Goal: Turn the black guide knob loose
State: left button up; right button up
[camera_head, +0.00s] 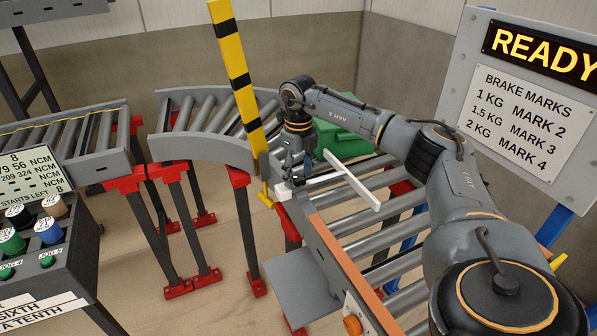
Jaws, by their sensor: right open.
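My right arm reaches in from the right, over the roller conveyor (375,243). My right gripper (297,168) points down at the conveyor's near side rail, beside the foot of the yellow and black striped post. It is open. A small white block (284,191) sits at the rail just below the gripper. A white guide bar (353,180) runs slantwise across the rollers to the right of the gripper. I cannot make out the black guide knob clearly; the gripper and wrist cover that spot. My left gripper is not in view.
The striped post (237,75) stands close left of my gripper. A curved roller section (205,145) lies behind it. A green object (343,140) is behind my wrist. A control box with coloured knobs (45,262) stands at left, a "READY" sign board (470,55) at right.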

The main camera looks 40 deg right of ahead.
jog(key=c, duration=1.1)
jog(key=shift+c, duration=0.2)
